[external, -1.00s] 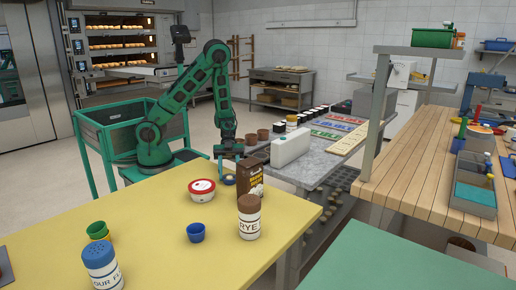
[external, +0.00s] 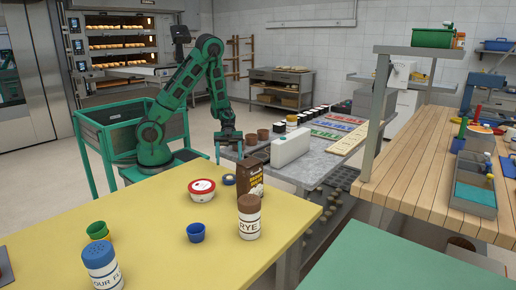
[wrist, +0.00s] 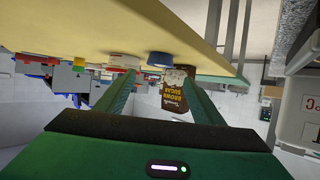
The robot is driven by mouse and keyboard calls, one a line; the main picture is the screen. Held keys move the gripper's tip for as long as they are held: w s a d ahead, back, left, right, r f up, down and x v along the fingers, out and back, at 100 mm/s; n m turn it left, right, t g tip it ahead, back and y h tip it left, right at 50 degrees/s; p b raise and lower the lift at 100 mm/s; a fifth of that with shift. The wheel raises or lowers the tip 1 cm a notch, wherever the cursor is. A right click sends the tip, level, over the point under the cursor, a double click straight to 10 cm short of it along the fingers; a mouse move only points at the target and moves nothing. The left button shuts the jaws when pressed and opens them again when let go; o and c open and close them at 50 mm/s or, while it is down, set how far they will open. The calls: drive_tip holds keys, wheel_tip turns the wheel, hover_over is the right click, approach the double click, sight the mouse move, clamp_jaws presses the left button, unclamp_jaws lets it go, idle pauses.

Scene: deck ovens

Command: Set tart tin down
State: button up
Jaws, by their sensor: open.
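A small blue-grey round tin, seemingly the tart tin (external: 229,179), rests on the yellow table (external: 150,205) near its far edge. It stands between the red-and-white round container (external: 201,190) and the brown sugar box (external: 250,178). My gripper (external: 229,155) is open and empty above and behind the tin, apart from it. In the wrist view, which looks upside down, the tin (wrist: 160,60) shows beyond my spread fingers (wrist: 158,78), with the brown sugar box (wrist: 175,98) beside it.
A grey counter (external: 312,165) behind bears a white container (external: 290,147) and brown pots (external: 257,136). The table's left middle is clear.

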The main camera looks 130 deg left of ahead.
drive_tip(key=shift+v, duration=1.9)
drive_tip(key=d+g, duration=0.1)
drive_tip(key=d, duration=0.3)
drive_tip(key=d+r+g, duration=0.1)
drive_tip(key=d+g, duration=0.1)
drive_tip(key=d, duration=0.2)
drive_tip(key=d+m+g, duration=0.1)
drive_tip(key=d+g, duration=0.1)
drive_tip(key=d, duration=0.2)
drive_tip(key=shift+d+r+h, duration=0.25)
drive_tip(key=shift+d+h, duration=0.15)
drive_tip(key=s+d+r+g+y, duration=0.2)
drive_tip(key=s+d+g+y, duration=0.4)
drive_tip(key=s+d, duration=0.6)
drive_tip(key=s+d+r+n+t+y, duration=0.1)
drive_tip(key=s+d+r+n+y, duration=0.2)
drive_tip(key=s+r+y, duration=0.1)
drive_tip(key=shift+s+n, duration=0.3)
drive_tip(key=shift+s, duration=0.55)
